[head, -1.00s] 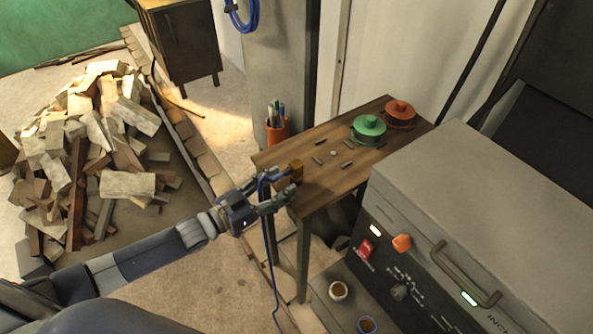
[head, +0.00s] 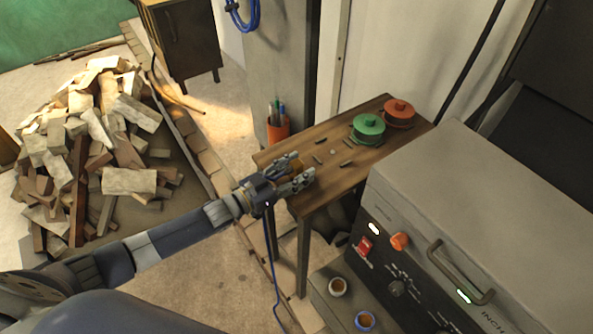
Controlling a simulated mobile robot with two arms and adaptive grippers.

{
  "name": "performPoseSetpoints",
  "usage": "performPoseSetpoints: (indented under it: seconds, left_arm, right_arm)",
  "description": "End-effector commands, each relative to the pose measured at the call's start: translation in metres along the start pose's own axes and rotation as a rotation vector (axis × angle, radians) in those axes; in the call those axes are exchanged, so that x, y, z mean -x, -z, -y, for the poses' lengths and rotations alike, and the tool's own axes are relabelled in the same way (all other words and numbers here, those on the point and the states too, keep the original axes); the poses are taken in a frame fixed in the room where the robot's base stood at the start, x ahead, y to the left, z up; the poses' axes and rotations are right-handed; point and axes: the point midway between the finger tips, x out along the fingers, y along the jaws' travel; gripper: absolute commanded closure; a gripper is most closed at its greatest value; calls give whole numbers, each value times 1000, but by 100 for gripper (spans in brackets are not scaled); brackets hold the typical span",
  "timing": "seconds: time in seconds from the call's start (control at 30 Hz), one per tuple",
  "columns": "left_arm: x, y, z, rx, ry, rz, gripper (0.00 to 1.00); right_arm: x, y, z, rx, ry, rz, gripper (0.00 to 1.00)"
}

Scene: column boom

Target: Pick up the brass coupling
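The brass coupling (head: 298,168) is a small orange-brown piece near the left front edge of the wooden table (head: 325,195). It is partly hidden by the fingers of my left gripper (head: 303,166). The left gripper reaches in over the table edge from the left, with one finger on the far side of the coupling and one on the near side. The fingers look spread around it; no firm contact can be made out. My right gripper is not in view.
An orange pen cup (head: 278,131) stands just behind the gripper. A green spool (head: 368,125) and a red spool (head: 398,109) sit at the table's far end, with several small dark pieces before them. A grey machine (head: 450,190) stands close on the right.

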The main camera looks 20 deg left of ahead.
Motion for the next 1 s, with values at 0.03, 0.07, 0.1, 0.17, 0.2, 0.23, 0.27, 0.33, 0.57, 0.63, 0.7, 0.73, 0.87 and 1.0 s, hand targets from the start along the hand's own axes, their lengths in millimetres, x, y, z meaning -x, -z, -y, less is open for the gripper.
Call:
performPoseSetpoints:
  seconds: [0.03, 0.07, 0.1, 0.17, 0.2, 0.23, 0.27, 0.33, 0.57, 0.63, 0.7, 0.73, 0.87, 1.0]
  left_arm:
    - [0, 0, 0, 0, 0, 0, 68]
    - [0, 0, 0, 0, 0, 0, 74]
    - [0, 0, 0, 0, 0, 0, 83]
    - [0, 0, 0, 0, 0, 0, 96]
    - [0, 0, 0, 0, 0, 0, 96]
    - [0, 0, 0, 0, 0, 0, 96]
    - [0, 1, 0, 0, 0, -2, 96]
    - [0, 1, 0, 0, 0, -2, 100]
    - [0, 3, 1, -1, 1, -2, 100]
    - [0, 6, 1, -1, 1, -2, 100]
    - [0, 10, 1, -1, 0, -3, 100]
    - [0, 12, 1, -1, 0, -4, 100]
    - [0, 27, 1, -1, -1, -4, 100]
    - [10, 34, -18, 8, -3, 0, 100]
  right_arm:
    - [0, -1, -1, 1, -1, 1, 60]
    - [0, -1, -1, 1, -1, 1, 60]
    - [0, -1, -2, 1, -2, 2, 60]
    - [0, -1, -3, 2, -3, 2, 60]
    - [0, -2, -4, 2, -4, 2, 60]
    - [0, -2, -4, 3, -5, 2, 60]
    - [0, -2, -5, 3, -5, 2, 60]
    - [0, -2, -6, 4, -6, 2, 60]
    - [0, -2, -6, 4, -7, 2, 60]
    - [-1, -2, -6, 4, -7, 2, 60]
    - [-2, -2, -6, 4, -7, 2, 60]
    - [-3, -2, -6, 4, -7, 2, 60]
    - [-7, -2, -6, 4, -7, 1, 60]
    - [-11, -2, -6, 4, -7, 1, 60]
